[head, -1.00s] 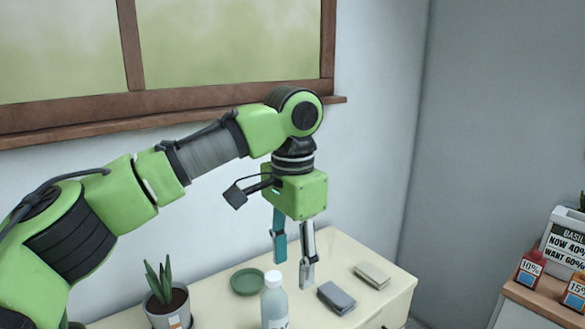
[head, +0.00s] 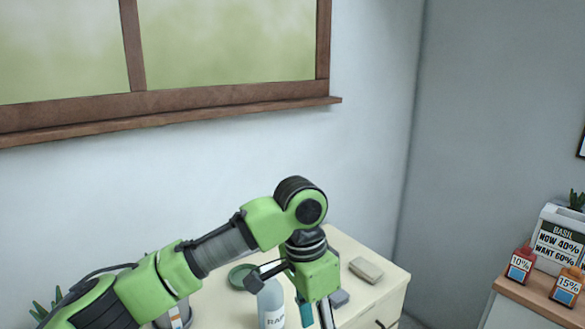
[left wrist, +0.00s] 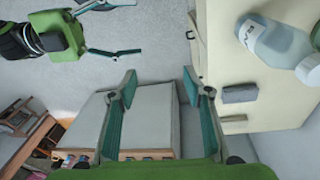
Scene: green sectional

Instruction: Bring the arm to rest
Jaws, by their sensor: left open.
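My left gripper (head: 316,314) hangs from the green arm in the head view, low over the pale cabinet top, between the bottle and the grey block. Its fingertips are cut off by the frame. In the left wrist view my left gripper (left wrist: 160,82) has its two teal-lined fingers spread apart with nothing between them. My right gripper (left wrist: 137,27) shows at the upper left of the left wrist view, its fingers apart and empty. It is out of the head view.
A second stand (head: 531,300) with small bottles and a basil sign is at right.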

